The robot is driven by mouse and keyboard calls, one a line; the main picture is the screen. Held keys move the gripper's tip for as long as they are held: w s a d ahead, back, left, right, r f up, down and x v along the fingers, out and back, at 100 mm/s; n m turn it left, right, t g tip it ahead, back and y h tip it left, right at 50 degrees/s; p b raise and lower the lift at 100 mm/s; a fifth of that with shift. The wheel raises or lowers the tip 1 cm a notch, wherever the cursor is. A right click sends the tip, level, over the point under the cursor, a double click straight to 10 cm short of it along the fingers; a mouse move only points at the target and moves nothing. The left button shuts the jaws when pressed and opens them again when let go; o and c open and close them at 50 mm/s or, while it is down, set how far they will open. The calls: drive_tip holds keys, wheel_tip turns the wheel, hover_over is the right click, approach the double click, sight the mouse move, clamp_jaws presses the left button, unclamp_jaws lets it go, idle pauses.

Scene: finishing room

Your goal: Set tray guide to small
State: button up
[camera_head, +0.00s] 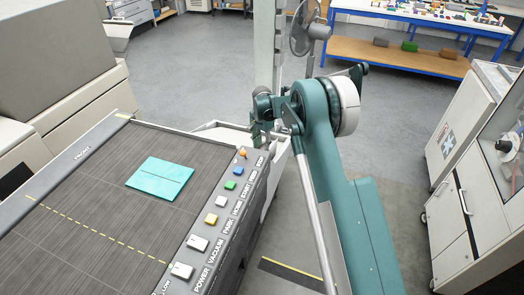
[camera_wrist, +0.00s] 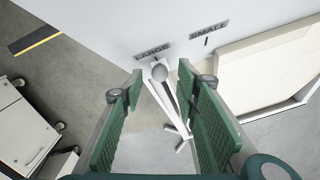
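The tray guide lever (camera_wrist: 168,100) is a pale arm with a round grey knob (camera_wrist: 160,72) in the wrist view. The knob is beside the LARGE label (camera_wrist: 153,51) on a white panel. The SMALL label (camera_wrist: 209,30), with a short dark mark under it, is to the right. My gripper (camera_wrist: 160,77) is open, its green-padded fingers on either side of the knob in the picture. A gap shows on both sides; I cannot tell the depth. In the head view my gripper (camera_head: 262,125) is at the machine's far right corner, and the lever cannot be made out.
A pale tray (camera_wrist: 270,60) lies right of the lever. The dark machine bed (camera_head: 90,205) carries a turquoise sheet (camera_head: 160,179) and a row of buttons (camera_head: 220,201) along its right edge. A white cabinet (camera_head: 470,190) stands at the right, with open floor between.

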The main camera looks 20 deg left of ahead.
drive_tip(key=shift+f, duration=1.35)
drive_tip(key=shift+c, duration=0.3)
clamp_jaws()
drive_tip(key=a+b, duration=0.1)
drive_tip(key=a, duration=0.8)
drive_tip(key=shift+a, duration=0.25)
